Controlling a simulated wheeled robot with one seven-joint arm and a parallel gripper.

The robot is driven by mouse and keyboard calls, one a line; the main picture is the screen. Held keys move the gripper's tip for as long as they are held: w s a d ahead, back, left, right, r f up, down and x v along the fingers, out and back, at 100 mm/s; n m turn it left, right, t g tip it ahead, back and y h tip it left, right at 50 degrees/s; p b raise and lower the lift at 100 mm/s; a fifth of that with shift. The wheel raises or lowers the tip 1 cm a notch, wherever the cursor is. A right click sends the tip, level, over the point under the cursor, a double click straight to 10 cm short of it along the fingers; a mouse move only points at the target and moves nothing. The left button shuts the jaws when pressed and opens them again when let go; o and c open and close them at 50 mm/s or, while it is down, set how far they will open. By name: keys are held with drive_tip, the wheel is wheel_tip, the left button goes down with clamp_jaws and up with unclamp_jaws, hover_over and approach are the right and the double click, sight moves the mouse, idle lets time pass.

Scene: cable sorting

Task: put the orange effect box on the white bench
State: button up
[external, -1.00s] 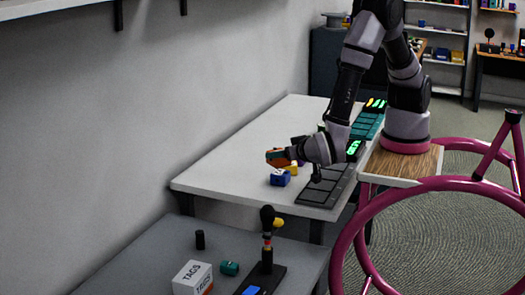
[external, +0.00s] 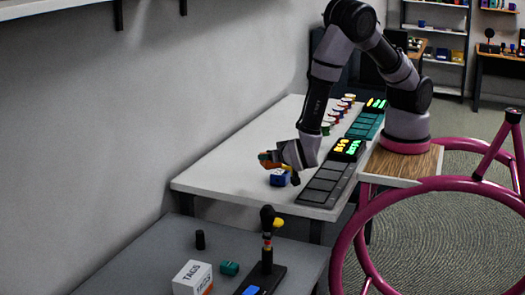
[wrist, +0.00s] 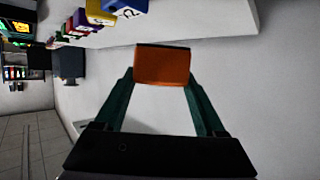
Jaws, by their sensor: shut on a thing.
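The orange effect box (wrist: 162,66) is between the two green fingers of my gripper (wrist: 163,78) in the wrist view, and the fingers are shut on it. In the external view the orange box (external: 265,158) shows small at the tip of my gripper (external: 272,161), over the left part of the white bench (external: 232,172). I cannot tell the exact gap between box and bench top. A blue box (external: 279,178) sits on the bench just below and beside my gripper.
A dark padded board (external: 325,180) with lit displays lies along the bench's right side. Several small coloured things (external: 338,112) stand in a row farther back. A grey table (external: 150,262) in front holds a white TAGS box (external: 192,278) and a microphone stand (external: 267,250). The bench's left middle is clear.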

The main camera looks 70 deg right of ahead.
wheel_tip(320, 180, down, 10)
drive_tip(key=shift+r, duration=0.1)
idle(0.4)
drive_tip(key=o, duration=1.5)
drive_tip(key=shift+f, duration=0.2)
drive_tip(key=shift+r, duration=0.15)
drive_tip(key=shift+s+a+r, duration=0.15)
drive_tip(key=shift+s+a, duration=0.05)
drive_tip(key=shift+a, duration=0.05)
drive_tip(key=v, duration=1.1)
drive_tip(key=shift+s+a, duration=0.15)
drive_tip(key=shift+s, duration=0.05)
